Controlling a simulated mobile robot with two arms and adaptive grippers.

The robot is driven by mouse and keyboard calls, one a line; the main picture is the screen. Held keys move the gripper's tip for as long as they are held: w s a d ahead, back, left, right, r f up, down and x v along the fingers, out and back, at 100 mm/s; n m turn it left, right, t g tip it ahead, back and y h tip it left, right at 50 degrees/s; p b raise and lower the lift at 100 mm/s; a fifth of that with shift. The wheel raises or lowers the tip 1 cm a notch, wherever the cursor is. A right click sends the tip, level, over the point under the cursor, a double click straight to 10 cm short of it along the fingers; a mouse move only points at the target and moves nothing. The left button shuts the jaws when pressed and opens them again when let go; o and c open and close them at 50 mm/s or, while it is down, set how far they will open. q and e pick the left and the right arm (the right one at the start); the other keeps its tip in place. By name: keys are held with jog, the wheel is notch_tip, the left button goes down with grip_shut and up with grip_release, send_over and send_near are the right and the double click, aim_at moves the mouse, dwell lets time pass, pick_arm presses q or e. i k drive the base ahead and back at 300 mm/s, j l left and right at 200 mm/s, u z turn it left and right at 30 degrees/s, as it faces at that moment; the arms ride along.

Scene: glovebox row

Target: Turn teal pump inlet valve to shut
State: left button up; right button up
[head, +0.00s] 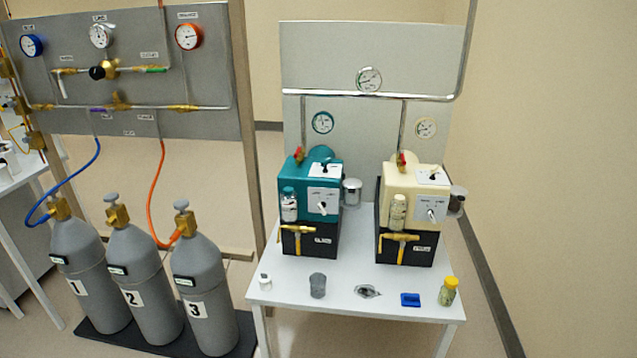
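The teal pump (316,214) stands on the left part of the white table, on a black lower body with a label. A small red-handled valve (298,155) sits at its top, below a vertical pipe. A brass tap with a T-shaped handle (296,228) is on its lower front. I cannot tell from here which of these is the inlet valve, or whether either is open or shut. A switch panel (323,199) and a small sight bottle (289,207) are on its front. Neither of my grippers is in view.
A cream pump (427,180) stands to the right on the same table (335,316). A grey cup (317,285), a white-capped vial (265,282), a blue block (410,300) and a yellow-capped jar (447,291) lie along the front. Grey cylinders (205,290) stand left.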

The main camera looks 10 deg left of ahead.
aim_at(300, 146)
jog(key=i+j, duration=0.4)
jog(key=i, duration=0.2)
jog(key=i+j, duration=0.35)
jog(key=i, duration=0.2)
jog(key=i+j, duration=0.4)
jog(key=i, duration=0.2)
